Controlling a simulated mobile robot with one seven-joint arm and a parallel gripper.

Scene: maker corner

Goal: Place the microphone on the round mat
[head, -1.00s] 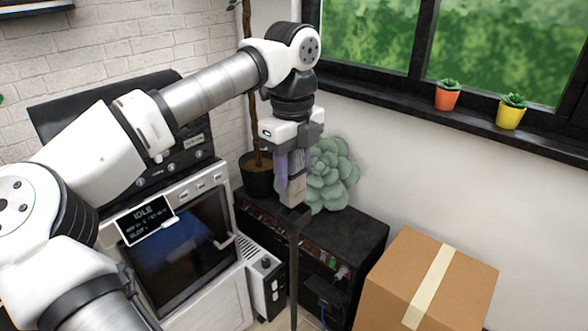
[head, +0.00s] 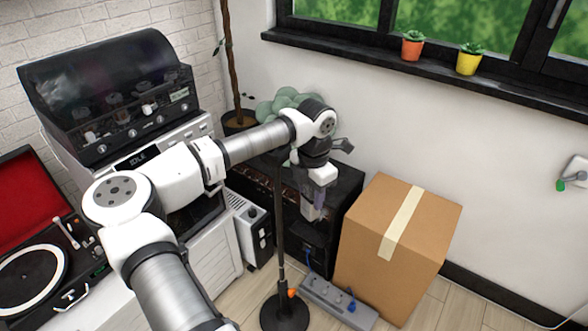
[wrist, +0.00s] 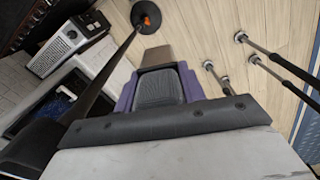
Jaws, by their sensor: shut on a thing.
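My gripper (head: 313,211) hangs fingers down in front of the black cabinet, left of the cardboard box. Its purple fingers are shut on a small grey-brown block-like thing (wrist: 158,56), seen past the dark ribbed finger part in the wrist view. The fingers hide much of it, and I cannot tell whether it is the microphone. It is clear of the floor. I see no round mat in either view. A black stand (head: 280,235) with a round base rises just left of my gripper; its base also shows in the wrist view (wrist: 147,14).
A cardboard box (head: 395,245) stands close on the right. A power strip (head: 338,301) lies on the floor below. A white boxy unit (head: 249,232) stands left of the stand. A turntable (head: 35,275) is at far left. Thin poles (wrist: 265,60) with feet cross the wrist view's right side.

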